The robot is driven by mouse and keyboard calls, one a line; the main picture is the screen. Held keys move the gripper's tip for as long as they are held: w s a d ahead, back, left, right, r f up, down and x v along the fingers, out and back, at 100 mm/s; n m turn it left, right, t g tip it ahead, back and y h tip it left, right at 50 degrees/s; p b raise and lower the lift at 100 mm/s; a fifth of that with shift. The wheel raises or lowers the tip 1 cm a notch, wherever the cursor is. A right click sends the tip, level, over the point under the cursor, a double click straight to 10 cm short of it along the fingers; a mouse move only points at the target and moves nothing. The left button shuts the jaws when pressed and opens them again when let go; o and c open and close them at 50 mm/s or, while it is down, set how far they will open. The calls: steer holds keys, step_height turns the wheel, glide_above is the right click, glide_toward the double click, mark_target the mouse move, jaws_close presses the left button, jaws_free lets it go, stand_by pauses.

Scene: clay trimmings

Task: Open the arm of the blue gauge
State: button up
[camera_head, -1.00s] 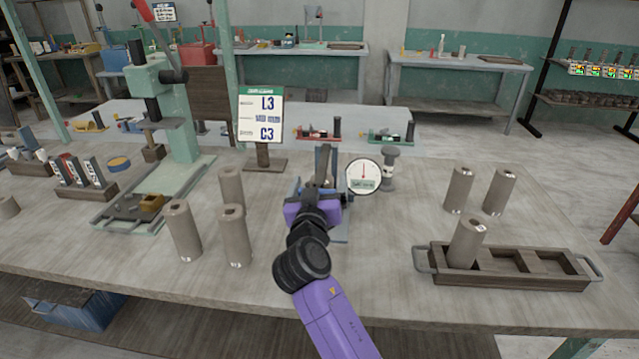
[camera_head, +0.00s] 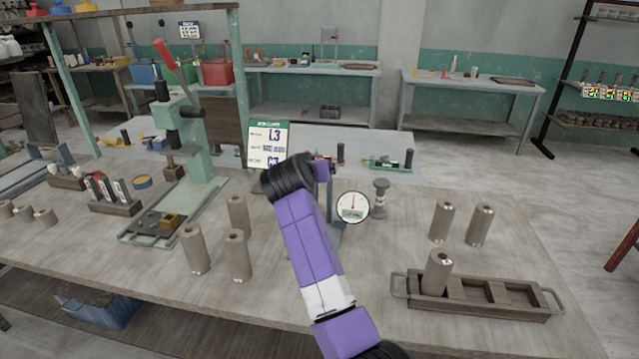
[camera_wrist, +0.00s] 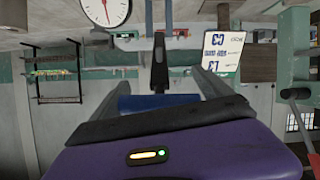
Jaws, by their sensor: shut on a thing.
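The blue gauge stands on the bench, with its round white dial (camera_head: 352,207) facing me and a grey-blue upright (camera_head: 331,190) left of it. My purple arm hides most of its body. In the wrist view the dial (camera_wrist: 105,10) shows at the top left. My gripper (camera_wrist: 160,82) is shut on a blue, bar-like part (camera_wrist: 165,103), which looks like the arm of the gauge. A dark upright piece (camera_wrist: 160,65) rises just beyond that part. In the head view my fingertips are hidden behind my own arm.
A grey spool-shaped stand (camera_head: 380,198) is close right of the dial. A sign (camera_head: 268,143) stands behind my wrist. A green press (camera_head: 190,150) and several clay cylinders (camera_head: 237,255) are at left. A wooden tray (camera_head: 480,300) holding one cylinder is at front right.

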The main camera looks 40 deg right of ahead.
steer(key=w+d+r, duration=0.1)
steer(key=w+r, duration=0.1)
steer(key=w+d+r, duration=0.1)
steer(key=r, duration=0.1)
steer(key=shift+d, duration=0.3)
steer(key=shift+w+d+r, duration=0.1)
steer(key=shift+w+d, duration=0.15)
steer(key=shift+d, duration=0.05)
steer(key=shift+s+f, duration=0.15)
steer(key=shift+f, duration=0.3)
stand_by(0.3)
steer(key=o, duration=1.8)
steer(key=shift+d, duration=0.1)
steer(key=shift+r, duration=0.15)
steer(key=shift+b+v, duration=1)
steer(key=shift+v, duration=2.8)
